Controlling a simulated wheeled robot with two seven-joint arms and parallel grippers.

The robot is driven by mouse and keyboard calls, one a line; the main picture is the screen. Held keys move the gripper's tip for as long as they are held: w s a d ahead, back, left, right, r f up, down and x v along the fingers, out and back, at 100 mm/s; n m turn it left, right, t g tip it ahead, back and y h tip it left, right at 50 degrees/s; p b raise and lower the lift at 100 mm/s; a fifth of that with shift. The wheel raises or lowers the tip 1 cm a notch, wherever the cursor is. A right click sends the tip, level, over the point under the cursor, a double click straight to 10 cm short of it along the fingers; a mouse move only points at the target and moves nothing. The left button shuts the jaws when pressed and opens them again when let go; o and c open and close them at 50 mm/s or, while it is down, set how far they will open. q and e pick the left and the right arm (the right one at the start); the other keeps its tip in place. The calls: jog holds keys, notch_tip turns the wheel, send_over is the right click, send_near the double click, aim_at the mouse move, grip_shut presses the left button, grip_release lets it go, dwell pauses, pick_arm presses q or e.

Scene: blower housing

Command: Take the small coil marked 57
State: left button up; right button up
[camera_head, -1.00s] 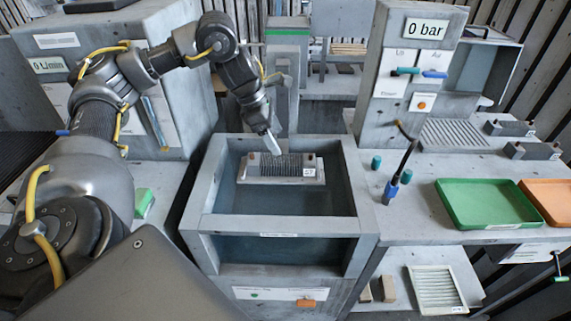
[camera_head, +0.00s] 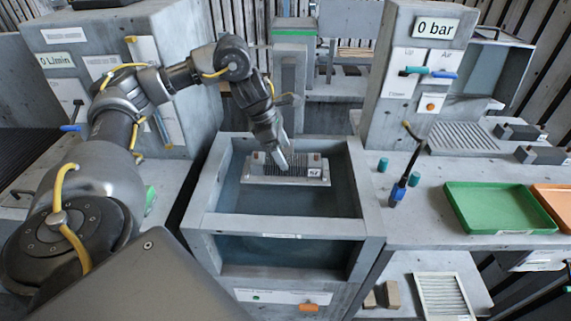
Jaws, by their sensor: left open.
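The small coil (camera_head: 262,172) is a finned block with a white label that reads 57 at its right end. It lies in the grey open tank (camera_head: 290,229) in the middle of the view, near the tank's back wall. My left gripper (camera_head: 281,162) points down over the coil's middle and is open. Its fingers overlap the coil's fins in the picture; I cannot tell whether they touch it. My right gripper is not in view.
Right of the tank is a bench with a green tray (camera_head: 498,207), an orange tray (camera_head: 556,203), a blue-handled tool (camera_head: 399,188) and two dark blocks on the far side. A grey panel reading 0 bar (camera_head: 433,27) stands behind. The tank walls surround the coil.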

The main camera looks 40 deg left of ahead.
aim_at(287, 158)
pick_arm(q)
jog(key=x, duration=0.4)
jog(key=shift+p, duration=0.4)
jog(key=c, duration=1.4)
